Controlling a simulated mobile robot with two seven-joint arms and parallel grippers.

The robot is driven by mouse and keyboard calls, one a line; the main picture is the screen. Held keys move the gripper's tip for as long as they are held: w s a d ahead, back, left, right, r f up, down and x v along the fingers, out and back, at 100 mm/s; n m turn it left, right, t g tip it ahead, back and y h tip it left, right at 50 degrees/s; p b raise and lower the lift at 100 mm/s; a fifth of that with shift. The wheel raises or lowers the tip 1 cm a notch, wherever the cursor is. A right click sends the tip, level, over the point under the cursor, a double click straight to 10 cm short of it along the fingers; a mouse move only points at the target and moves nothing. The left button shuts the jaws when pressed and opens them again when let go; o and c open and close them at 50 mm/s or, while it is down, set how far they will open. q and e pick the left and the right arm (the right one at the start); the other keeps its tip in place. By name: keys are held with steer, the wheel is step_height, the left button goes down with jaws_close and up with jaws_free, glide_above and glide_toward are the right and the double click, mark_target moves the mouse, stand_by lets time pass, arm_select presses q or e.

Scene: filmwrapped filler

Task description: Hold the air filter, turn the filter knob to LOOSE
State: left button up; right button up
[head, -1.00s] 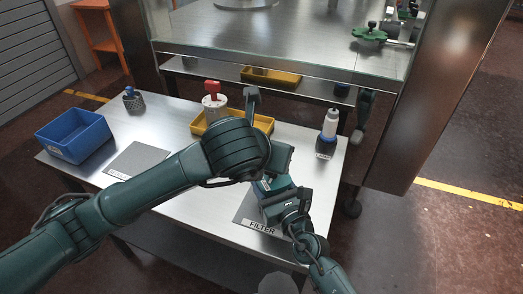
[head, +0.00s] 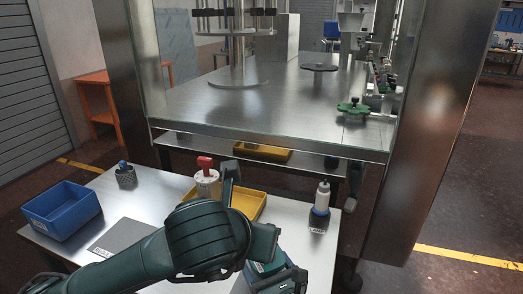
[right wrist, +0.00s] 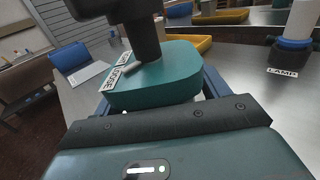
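The air filter (right wrist: 155,90) is a teal block with rounded corners in the right wrist view. White labels lie along its left edge; one reads LOOSE (right wrist: 125,78). In the head view only a small part of the filter (head: 264,267) shows. My right gripper (right wrist: 160,105) has blue fingers on both sides of the filter and is shut on it. My left gripper (right wrist: 147,50) reaches down from above as a dark upright shape over the filter knob. The knob's pale pointer (right wrist: 133,66) sticks out toward the labels. The left fingertips' gap is hidden.
A blue bin (head: 62,210) and grey mat (head: 122,236) are on the table's left. A red-topped white container (head: 207,180), yellow tray (head: 247,203) and white-blue bottle (head: 321,200) stand behind my arms. A glass-fronted machine (head: 270,138) rises beyond.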

steer(key=shift+o, duration=0.7)
